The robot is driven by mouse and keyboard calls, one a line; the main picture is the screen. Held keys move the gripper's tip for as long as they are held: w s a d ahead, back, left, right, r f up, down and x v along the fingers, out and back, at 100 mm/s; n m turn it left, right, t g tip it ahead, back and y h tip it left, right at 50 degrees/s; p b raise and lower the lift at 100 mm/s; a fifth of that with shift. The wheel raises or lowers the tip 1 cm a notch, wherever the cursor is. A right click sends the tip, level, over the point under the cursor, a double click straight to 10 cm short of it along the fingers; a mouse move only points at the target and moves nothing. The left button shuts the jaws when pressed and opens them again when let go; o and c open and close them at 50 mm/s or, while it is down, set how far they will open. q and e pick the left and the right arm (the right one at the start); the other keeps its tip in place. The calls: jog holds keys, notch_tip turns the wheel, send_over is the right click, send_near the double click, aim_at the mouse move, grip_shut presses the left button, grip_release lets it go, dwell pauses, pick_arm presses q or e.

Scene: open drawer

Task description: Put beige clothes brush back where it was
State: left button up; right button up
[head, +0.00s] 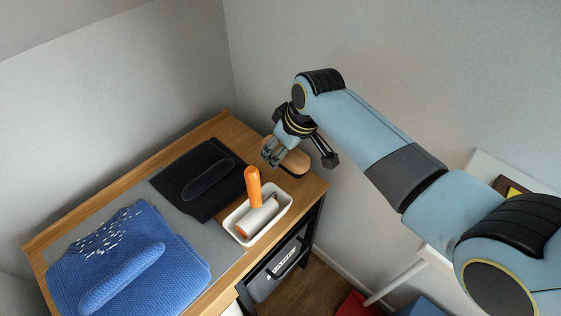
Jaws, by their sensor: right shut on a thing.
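The beige clothes brush (295,163), a tan rounded block, is at the right back of the wooden table top, near the wall. My right gripper (285,150) reaches down over it from the right and is shut on it. The fingers hide part of the brush, and I cannot tell whether it touches the table top. My left gripper is not in view.
A white tray (231,222) holds a lint roller with an orange handle (253,186). A black folded garment (180,178) and a blue knitted garment (185,258) lie on a grey mat (226,252). A grey bin (262,288) sits below the table top.

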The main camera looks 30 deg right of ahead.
aim_at(280, 169)
jog(key=shift+f+b, duration=0.45)
jog(key=shift+f, duration=1.5)
jog(key=shift+f, duration=0.2)
jog(key=o, duration=1)
jog(key=p+v, duration=0.3)
jog(key=v, duration=0.8)
jog(key=shift+r, duration=0.25)
jog(key=shift+s+d+r, duration=0.1)
jog(key=shift+s+r, duration=0.1)
jog(key=shift+r, duration=0.2)
